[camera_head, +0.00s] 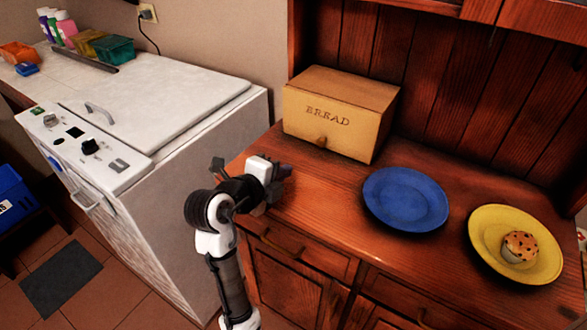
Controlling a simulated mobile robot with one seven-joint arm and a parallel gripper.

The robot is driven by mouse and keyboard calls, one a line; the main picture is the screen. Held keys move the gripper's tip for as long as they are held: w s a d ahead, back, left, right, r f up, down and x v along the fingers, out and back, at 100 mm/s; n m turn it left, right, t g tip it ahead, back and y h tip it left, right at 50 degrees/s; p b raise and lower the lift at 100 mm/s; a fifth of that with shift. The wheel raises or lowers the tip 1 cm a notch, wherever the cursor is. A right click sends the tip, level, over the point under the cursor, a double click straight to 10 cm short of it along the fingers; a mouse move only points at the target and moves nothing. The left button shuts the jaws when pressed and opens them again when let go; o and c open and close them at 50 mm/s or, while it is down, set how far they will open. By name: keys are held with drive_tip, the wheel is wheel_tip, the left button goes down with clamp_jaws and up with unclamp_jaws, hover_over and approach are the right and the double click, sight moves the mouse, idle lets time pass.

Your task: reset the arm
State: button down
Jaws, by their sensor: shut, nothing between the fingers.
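My arm rises from the bottom of the view, bent at a black and white joint. My gripper (284,172) is at the arm's end, over the left front part of the wooden counter (318,205). It points to the right, in front of the bread box. Its fingers are small and dark here; they are shut with nothing between them. I cannot tell how high the gripper is above the counter.
A closed bread box (340,112) stands at the counter's back. A blue plate (405,198) and a yellow plate (485,235) with a muffin (519,246) lie to the right. A white appliance (165,100) stands left. Bare counter lies between gripper and blue plate.

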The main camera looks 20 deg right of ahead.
drive_tip(key=shift+s+a+r, duration=0.15)
drive_tip(key=shift+s+a, duration=0.15)
drive_tip(key=shift+a, duration=0.1)
